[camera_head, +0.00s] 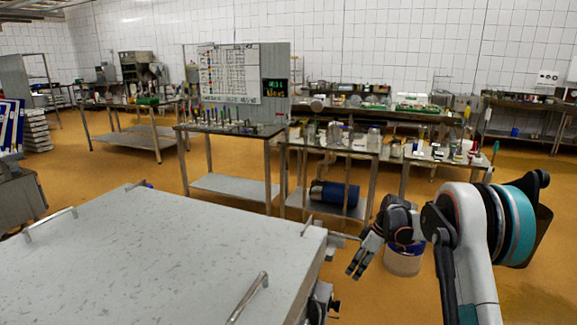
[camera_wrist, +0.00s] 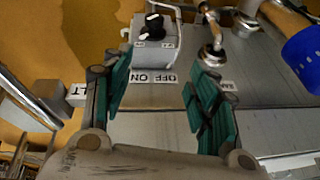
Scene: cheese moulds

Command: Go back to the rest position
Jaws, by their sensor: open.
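My gripper (camera_head: 358,262) is at the right of the head view, beside the right end of a large pale lidded vat (camera_head: 150,245). It points down and to the left. In the wrist view my gripper (camera_wrist: 156,92) has its two teal-padded fingers apart with nothing between them. Just beyond the fingers is a grey switch box (camera_wrist: 152,52) with a black knob, and an OFF ON label (camera_wrist: 152,77) below it. A metal fitting with a knob-like top (camera_wrist: 212,55) stands to its right.
The vat's lid has metal handles (camera_head: 247,298). A white bucket (camera_head: 403,262) stands on the floor behind my gripper. Tables with bottles and tools (camera_head: 335,145) and a whiteboard (camera_head: 228,73) stand farther back. A blue object (camera_wrist: 303,58) shows at the right of the wrist view. Orange floor between is open.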

